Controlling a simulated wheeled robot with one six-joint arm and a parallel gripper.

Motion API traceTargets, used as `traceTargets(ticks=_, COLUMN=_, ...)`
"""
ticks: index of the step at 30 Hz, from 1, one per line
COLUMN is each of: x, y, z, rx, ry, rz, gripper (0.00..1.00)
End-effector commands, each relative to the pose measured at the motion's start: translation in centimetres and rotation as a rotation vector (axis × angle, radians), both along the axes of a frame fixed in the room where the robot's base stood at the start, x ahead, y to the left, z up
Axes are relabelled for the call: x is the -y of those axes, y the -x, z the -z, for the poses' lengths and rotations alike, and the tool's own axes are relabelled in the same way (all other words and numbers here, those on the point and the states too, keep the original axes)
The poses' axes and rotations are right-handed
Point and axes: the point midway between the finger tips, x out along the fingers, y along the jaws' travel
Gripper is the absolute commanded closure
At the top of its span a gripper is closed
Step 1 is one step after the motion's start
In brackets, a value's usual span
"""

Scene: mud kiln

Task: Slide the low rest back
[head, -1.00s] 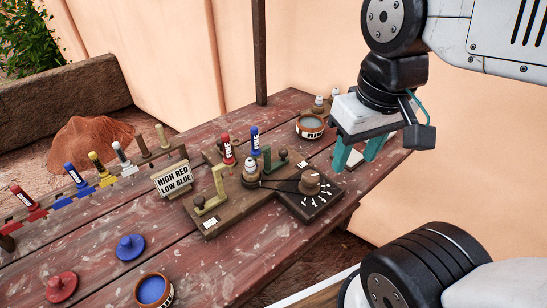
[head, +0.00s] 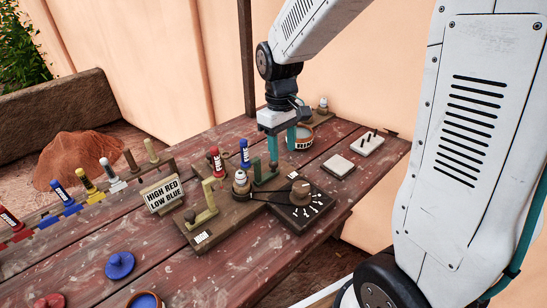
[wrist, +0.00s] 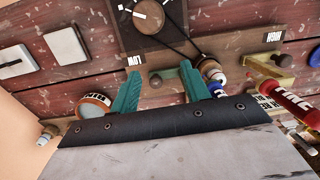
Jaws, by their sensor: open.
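The low rest (head: 258,172) is a green bracket with a dark round knob, at the right end of the wooden board. In the wrist view, the knob (wrist: 155,81) shows between my fingers, near the LOW label (wrist: 134,61). My gripper (head: 282,154) is open, with its teal fingers pointing down just over and behind the low rest. The open gripper (wrist: 156,68) shows nothing held; I cannot tell whether a finger touches the knob. The yellow high rest (head: 207,203) stands at the board's left end. A white-topped spindle (head: 241,183) is between the rests.
A dial block (head: 301,195) with a wooden knob is at the front right. Red (head: 216,163) and blue (head: 245,153) labelled sticks stand close behind the spindle. A bowl (head: 301,137) is behind my gripper. A sign (head: 162,194) reads HIGH RED LOW BLUE.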

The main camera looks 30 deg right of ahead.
Motion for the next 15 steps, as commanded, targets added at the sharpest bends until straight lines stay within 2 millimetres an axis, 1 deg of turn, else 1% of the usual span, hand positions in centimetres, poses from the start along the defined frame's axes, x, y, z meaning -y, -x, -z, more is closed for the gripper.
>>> traceTargets(ticks=1, x=0.0, y=-1.5, z=0.8, rx=0.010, ry=-0.005, rz=-0.034, gripper=0.54)
traceTargets(ticks=2, x=0.0, y=-2.3, z=1.2, rx=0.022, ry=-0.007, rz=-0.059, gripper=0.54)
traceTargets(ticks=3, x=0.0, y=-3.6, z=1.4, rx=0.048, ry=-0.011, rz=-0.097, gripper=0.54)
traceTargets(ticks=4, x=0.1, y=-4.6, z=1.1, rx=0.077, ry=-0.011, rz=-0.130, gripper=0.54)
traceTargets(ticks=6, x=0.1, y=-5.6, z=0.6, rx=0.120, ry=-0.011, rz=-0.181, gripper=0.54)
traceTargets(ticks=8, x=0.1, y=-5.6, z=0.8, rx=0.126, ry=-0.013, rz=-0.206, gripper=0.54)
traceTargets(ticks=11, x=0.1, y=-5.6, z=1.7, rx=0.125, ry=-0.014, rz=-0.218, gripper=0.54)
traceTargets(ticks=15, x=0.1, y=-5.5, z=3.8, rx=0.122, ry=-0.013, rz=-0.216, gripper=0.54)
